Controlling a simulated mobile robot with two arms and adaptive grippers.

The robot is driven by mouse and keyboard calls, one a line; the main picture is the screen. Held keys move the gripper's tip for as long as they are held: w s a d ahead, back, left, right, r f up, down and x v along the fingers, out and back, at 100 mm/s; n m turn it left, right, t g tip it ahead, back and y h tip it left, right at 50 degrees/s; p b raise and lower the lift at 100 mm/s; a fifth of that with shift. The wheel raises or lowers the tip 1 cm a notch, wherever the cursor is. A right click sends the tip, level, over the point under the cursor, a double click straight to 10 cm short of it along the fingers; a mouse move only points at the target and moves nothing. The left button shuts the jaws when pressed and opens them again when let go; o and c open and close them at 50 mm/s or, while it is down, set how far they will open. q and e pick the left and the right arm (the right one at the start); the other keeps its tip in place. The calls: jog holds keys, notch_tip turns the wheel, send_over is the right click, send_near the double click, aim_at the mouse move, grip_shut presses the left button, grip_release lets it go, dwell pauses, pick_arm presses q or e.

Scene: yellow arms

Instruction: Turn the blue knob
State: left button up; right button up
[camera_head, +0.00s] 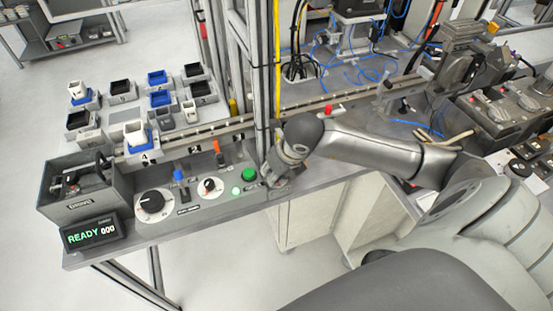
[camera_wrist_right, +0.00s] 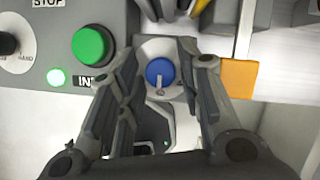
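The blue knob (camera_wrist_right: 160,75) shows in the right wrist view as a round blue cap with a pale pointer, on a light round plate on the grey panel. My right gripper (camera_wrist_right: 168,66) is open, with one finger on each side of the knob and a visible gap on both sides. In the head view my right gripper (camera_head: 281,182) is at the right end of the control panel (camera_head: 225,205), and the knob is hidden behind it. My left gripper is in neither view.
A green button (camera_head: 249,173) and a lit green lamp (camera_head: 237,191) sit just left of my right gripper. A frame post (camera_head: 263,80) rises behind.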

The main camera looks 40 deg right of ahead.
jog(key=shift+c, duration=0.3)
jog(key=c, duration=0.7)
jog(key=shift+o, duration=0.2)
jog(key=shift+d+f+n+b, duration=0.15)
jog(key=shift+n+b, duration=0.15)
jog(key=shift+b, duration=0.35)
jog(key=n+y+b, duration=0.1)
jog(key=n+b, duration=0.2)
jog(key=b, duration=0.1)
jog(key=n+y+b, duration=0.1)
jog(key=n+b, duration=0.2)
jog(key=b, duration=0.1)
jog(key=shift+w+d+g+y, duration=0.1)
jog(key=shift+w+g+y, duration=0.05)
jog(key=shift+g+y, duration=0.2)
jog(key=n+b, duration=0.2)
jog(key=shift+n+g+y, duration=0.35)
jog(key=shift+n, duration=0.05)
jog(key=shift+n+g+y+b, duration=0.3)
jog(key=shift+n+b, duration=0.25)
jog(key=shift+n, duration=0.55)
jog(key=shift+r, duration=0.2)
jog(key=o, duration=0.7)
